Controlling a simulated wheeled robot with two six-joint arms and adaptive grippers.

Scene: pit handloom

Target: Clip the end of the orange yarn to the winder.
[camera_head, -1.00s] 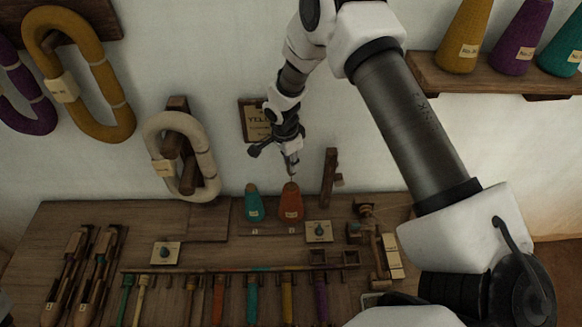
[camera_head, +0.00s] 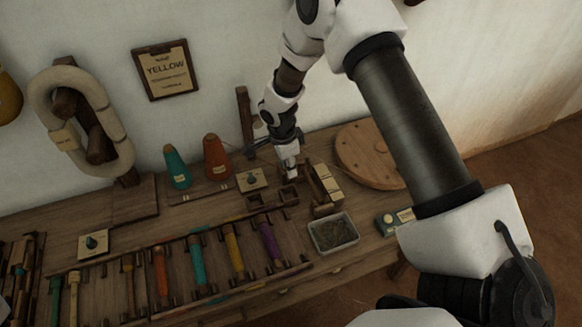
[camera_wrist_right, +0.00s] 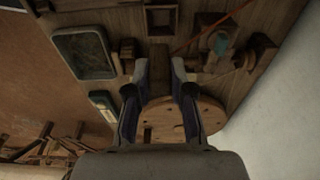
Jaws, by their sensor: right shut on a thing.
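The orange cone (camera_head: 216,158) stands beside a teal cone at the back of the bench. A thin orange yarn (camera_wrist_right: 213,28) crosses the top of the right wrist view and runs down to my right gripper's fingertips. My right gripper (camera_head: 290,172) is low over the right part of the bench; its fingertips also show in the right wrist view (camera_wrist_right: 162,72). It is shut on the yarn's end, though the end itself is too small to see. A wooden fixture, perhaps the winder (camera_head: 322,187), stands just right of the gripper, partly hidden by it. My left gripper is not in view.
A grey tray (camera_head: 334,232) lies at the bench's front edge. A round wooden disc (camera_head: 372,155) lies to the right. A rack with several coloured bobbins (camera_head: 197,264) fills the front. An upright wooden post (camera_head: 246,118) stands behind the gripper.

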